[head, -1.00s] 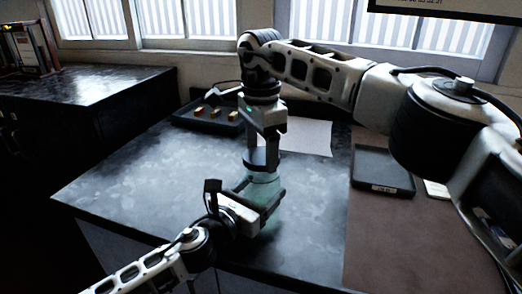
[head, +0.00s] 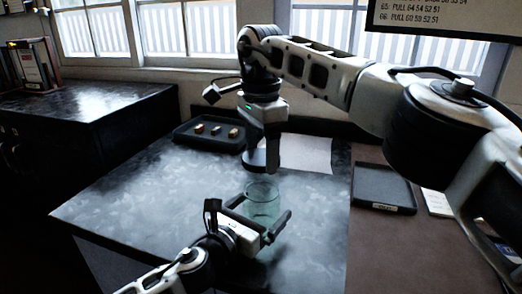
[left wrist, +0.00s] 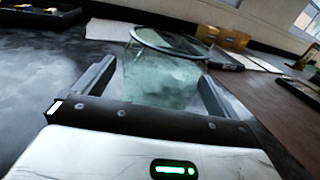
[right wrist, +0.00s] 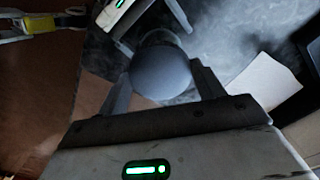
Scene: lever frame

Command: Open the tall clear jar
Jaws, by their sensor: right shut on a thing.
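The tall clear jar (head: 262,205) stands upright on the dark table, its mouth uncovered. In the left wrist view the jar (left wrist: 160,80) shows pale greenish glass and a dark round rim. My left gripper (head: 262,213) is low at the jar, with its fingers apart on either side of it; the left wrist view also shows these fingers (left wrist: 158,82) spread. My right gripper (head: 262,155) is shut on the round dark grey lid (right wrist: 162,72). The lid is held above the jar, apart from it and slightly behind it in the head view.
A black tray with small blocks (head: 190,141) lies at the back left, and white paper (head: 305,155) lies behind the jar. An empty dark tray (head: 384,184) is on the brown surface at right. The dark table left of the jar is clear.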

